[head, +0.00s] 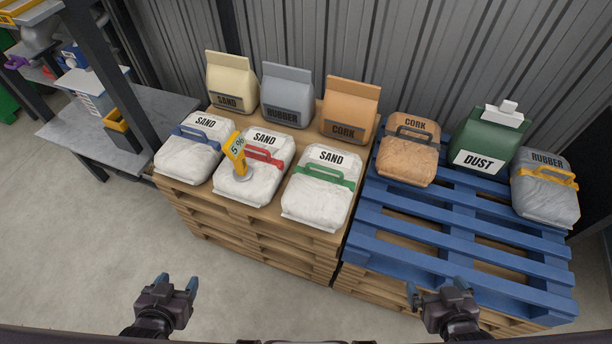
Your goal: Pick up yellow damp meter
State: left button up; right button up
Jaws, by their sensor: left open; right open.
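The yellow damp meter (236,148) stands on the middle white sand bag, the one with the red handle (262,155). Its round grey foot rests on the bag and its yellow head, marked "5%", leans up to the left. My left gripper (179,285) is open and empty at the lower left, in front of the wooden pallet stack and well away from the meter. My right gripper (438,290) is open and empty at the lower right, near the front of the blue pallet.
Sand bags with blue (190,150) and green handles (318,190) flank the meter's bag. Upright sand, rubber (287,97) and cork bags stand behind. The blue pallet (400,232) holds cork, dust and rubber items, with its front bare. A grey shelf (150,108) stands left.

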aim_at(232, 148)
jog(key=j+z, duration=0.15)
jog(key=z, duration=0.35)
jog(key=k+j+z, duration=0.1)
jog(key=j+z, duration=0.15)
jog(key=j, duration=0.15)
jog(key=k+j+z, duration=0.25)
jog(key=j, duration=0.15)
jog(key=k+j, duration=0.15)
jog(key=j, duration=0.25)
jog(key=k+j+z, duration=0.15)
jog(key=j, duration=0.25)
jog(key=k+j, duration=0.15)
jog(key=j, duration=0.25)
jog(key=k+j+z, duration=0.1)
jog(key=j, duration=0.65)
jog(key=i+j, duration=0.15)
jog(key=j, duration=0.15)
